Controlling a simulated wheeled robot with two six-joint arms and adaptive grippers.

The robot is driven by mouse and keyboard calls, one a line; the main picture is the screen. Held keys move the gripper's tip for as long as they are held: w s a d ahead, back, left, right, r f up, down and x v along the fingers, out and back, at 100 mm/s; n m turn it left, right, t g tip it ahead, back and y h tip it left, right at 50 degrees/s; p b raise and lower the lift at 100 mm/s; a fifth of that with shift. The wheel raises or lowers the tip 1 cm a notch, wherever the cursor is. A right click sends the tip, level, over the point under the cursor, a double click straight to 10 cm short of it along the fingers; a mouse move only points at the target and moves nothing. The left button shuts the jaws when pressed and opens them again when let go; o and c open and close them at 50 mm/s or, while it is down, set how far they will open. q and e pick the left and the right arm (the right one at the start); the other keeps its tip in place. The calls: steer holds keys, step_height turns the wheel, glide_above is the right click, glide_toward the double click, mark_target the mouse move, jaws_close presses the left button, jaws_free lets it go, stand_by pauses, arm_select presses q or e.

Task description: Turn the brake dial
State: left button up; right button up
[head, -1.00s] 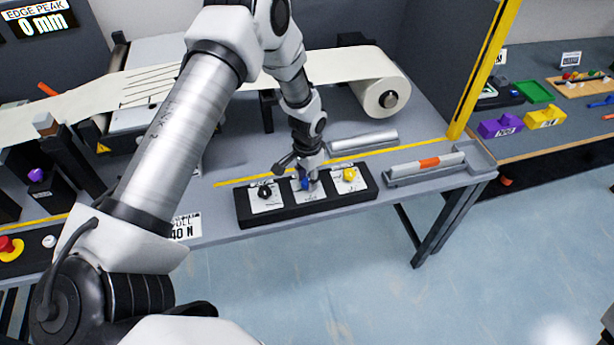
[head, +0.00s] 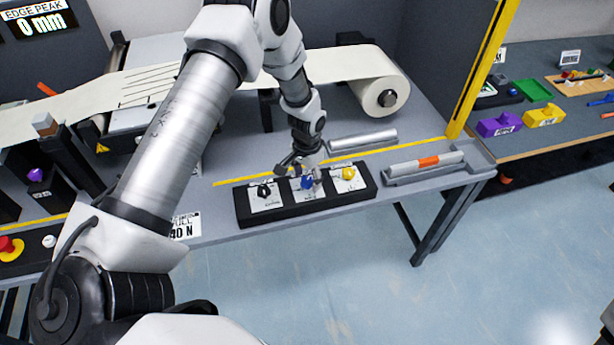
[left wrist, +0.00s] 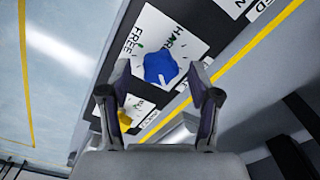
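The control panel (head: 240,213) is a black box at the table's front edge with black, blue and yellow knobs on white plates. The middle, blue dial (head: 307,183) sits below my left gripper (head: 309,178). In the left wrist view, the blue dial (left wrist: 160,64) is on a plate marked "FREE" and "HARD", with a white line toward the lower right. My left gripper (left wrist: 159,72) is open, its fingers apart on either side of the dial in that view; I cannot tell whether they touch it. My right gripper is not in view.
The black knob (head: 264,191) and the yellow knob (head: 348,173) flank the dial closely. A silver roller (head: 362,140) lies behind the panel. A tray (head: 392,176) with a bar stands to its right. A paper roll (head: 384,96) and web are behind.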

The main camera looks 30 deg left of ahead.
arm_select(q)
step_height(320, 180, up, 12)
stand_by(0.4)
stand_by(0.3)
steer(key=b, duration=0.2)
glide_above(307, 181)
steer(key=s+d, duration=0.3)
steer(key=s, duration=0.1)
step_height(307, 181, down, 8)
steer(key=shift+r, duration=0.1)
steer(key=s+d+f+n+b, duration=0.1)
steer(key=s+d+f+b, duration=0.1)
steer(key=s+f, duration=0.6)
steer(key=s+d+f+n+b, duration=0.1)
steer(key=s+d+f, duration=0.2)
steer(key=s+f, duration=0.6)
steer(key=s, duration=0.7)
steer(key=shift+s+d+b, duration=0.15)
steer(key=shift+d+b, duration=0.25)
